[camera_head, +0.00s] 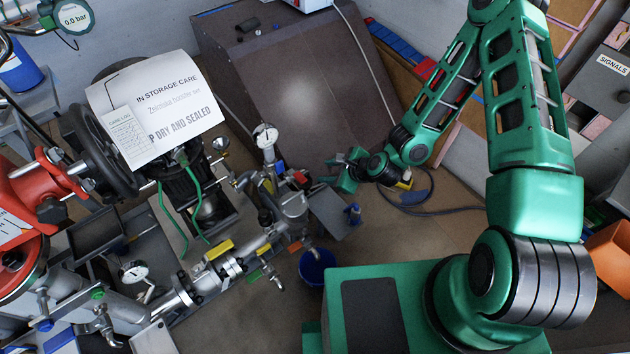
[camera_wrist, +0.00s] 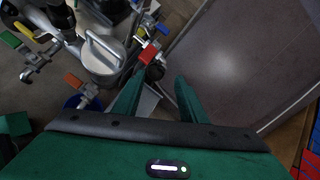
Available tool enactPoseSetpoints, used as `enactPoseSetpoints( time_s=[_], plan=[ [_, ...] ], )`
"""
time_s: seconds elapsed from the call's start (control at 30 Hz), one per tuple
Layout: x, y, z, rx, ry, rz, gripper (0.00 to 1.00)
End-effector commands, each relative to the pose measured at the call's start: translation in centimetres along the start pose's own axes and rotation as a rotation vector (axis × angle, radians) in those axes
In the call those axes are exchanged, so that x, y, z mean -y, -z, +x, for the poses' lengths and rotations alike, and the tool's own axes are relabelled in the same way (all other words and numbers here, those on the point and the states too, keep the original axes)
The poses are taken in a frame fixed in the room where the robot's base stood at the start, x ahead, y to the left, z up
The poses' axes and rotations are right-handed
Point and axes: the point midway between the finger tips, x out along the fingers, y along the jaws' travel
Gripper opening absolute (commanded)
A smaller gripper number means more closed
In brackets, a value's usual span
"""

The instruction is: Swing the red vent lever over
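The red vent lever (camera_head: 300,177) is a small red handle on the pipework, left of my gripper (camera_head: 328,172) in the head view. In the wrist view the red lever (camera_wrist: 148,54) shows just beyond the tip of the left finger, with a dark round part beside it. My gripper (camera_wrist: 161,80) is open, its two green fingers apart with nothing seen between them. The lever appears close to the fingertips but outside the gap; I cannot tell whether it touches the left finger.
Yellow (camera_head: 219,249), green (camera_head: 254,274) and orange (camera_head: 294,246) handles sit along the pipe. A pressure gauge (camera_head: 265,135) rises behind the lever. A blue bucket (camera_head: 317,267) stands below. A large dark sloped cabinet (camera_head: 300,85) stands behind my gripper.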

Motion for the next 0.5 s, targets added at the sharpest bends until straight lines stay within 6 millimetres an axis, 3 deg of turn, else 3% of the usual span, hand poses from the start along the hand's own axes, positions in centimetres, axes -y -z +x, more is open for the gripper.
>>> enactPoseSetpoints(
  time_s=[0.03, 0.2, 0.5],
  plan=[
    [-1.2, -0.2, 0.9, 0.018, 0.011, 0.088, 0.38],
    [-3.1, -0.9, 2.8, 0.063, 0.070, 0.347, 0.38],
    [-4.2, -1.2, 3.9, 0.089, 0.119, 0.541, 0.38]
  ],
)
